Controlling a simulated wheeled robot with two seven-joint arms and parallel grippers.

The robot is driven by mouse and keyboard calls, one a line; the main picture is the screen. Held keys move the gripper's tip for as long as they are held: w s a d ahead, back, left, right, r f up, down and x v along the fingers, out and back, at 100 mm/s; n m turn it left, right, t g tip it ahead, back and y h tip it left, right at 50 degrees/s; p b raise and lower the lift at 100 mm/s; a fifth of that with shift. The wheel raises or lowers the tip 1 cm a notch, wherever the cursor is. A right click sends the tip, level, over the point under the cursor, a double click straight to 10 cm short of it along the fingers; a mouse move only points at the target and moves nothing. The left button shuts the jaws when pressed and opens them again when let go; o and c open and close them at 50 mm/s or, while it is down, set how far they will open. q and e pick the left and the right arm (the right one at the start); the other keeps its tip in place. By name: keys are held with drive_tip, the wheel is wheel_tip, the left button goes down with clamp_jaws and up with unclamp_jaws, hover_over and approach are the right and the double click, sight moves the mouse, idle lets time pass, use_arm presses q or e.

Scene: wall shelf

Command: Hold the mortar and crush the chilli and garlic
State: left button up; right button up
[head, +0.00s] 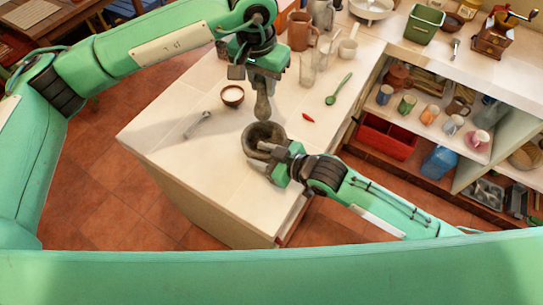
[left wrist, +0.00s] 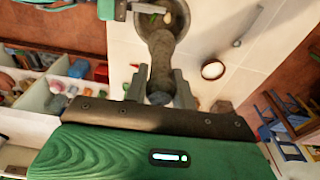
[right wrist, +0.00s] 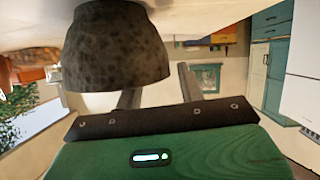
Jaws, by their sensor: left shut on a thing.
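The dark stone mortar (head: 248,145) stands on the pale counter. My left gripper (head: 262,84) is shut on the upright grey pestle (head: 262,107), whose lower end is over the mortar; the pestle also shows between the fingers in the left wrist view (left wrist: 161,62). Small pale and green bits lie in the mortar, partly hidden. My right gripper (head: 277,152) is at the mortar's near right rim, fingers apart; in the right wrist view one finger is partly hidden behind the mortar (right wrist: 115,50), the other stands just outside it. A red chilli (head: 308,118) lies on the counter right of the mortar.
A small bowl with white contents (head: 232,94) and a metal tool (head: 198,124) lie left of the mortar. Shelves with cups and a red crate (head: 386,136) are at right.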

drive_tip(key=shift+a, duration=0.1)
drive_tip(key=shift+f, duration=0.1)
clamp_jaws()
